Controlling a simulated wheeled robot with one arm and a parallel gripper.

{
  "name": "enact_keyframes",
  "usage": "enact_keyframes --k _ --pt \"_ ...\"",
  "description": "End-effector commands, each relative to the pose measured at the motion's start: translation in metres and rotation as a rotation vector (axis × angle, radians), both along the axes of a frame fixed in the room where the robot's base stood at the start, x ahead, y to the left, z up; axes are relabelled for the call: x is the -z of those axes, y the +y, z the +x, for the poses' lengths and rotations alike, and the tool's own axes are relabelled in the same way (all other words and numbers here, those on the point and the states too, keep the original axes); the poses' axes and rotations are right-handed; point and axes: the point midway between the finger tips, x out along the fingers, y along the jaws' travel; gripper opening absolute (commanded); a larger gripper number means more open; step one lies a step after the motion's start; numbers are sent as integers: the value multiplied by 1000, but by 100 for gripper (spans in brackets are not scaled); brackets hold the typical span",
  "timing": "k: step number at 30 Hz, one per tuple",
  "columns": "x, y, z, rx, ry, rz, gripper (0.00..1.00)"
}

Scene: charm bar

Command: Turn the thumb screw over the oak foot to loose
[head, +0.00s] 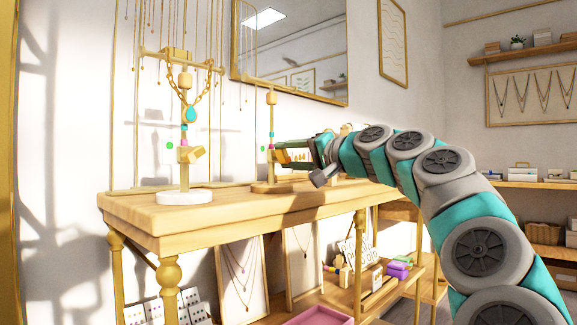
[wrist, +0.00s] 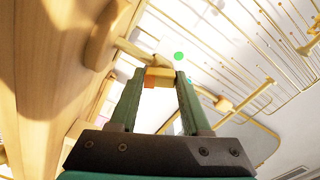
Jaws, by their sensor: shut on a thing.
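The oak foot (head: 268,188) is a round wooden base on the table, with a thin upright post on it in the head view. It also shows at the upper left of the wrist view (wrist: 103,34). My gripper (head: 281,152) reaches the post from the right at mid height. In the wrist view my gripper (wrist: 159,78) is shut on the thumb screw (wrist: 159,73), a small brass block with an orange-brown face between the fingertips. In the head view my fingers largely hide this screw. How far it is turned cannot be told.
A second stand with a white foot (head: 184,198) stands to the left, with its own brass thumb screw (head: 192,154) and a chain necklace with a turquoise pendant (head: 190,114). The wooden table (head: 150,205) is clear between the feet. A mirror (head: 285,50) hangs behind.

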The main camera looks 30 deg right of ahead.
Motion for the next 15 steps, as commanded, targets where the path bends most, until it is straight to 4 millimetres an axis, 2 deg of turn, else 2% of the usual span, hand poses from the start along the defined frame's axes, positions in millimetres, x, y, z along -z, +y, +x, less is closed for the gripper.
enact_keyframes --k 1,15 --pt "5 0 1 0 -14 -44 0" --pt "3 0 1 0 -166 -463 0"
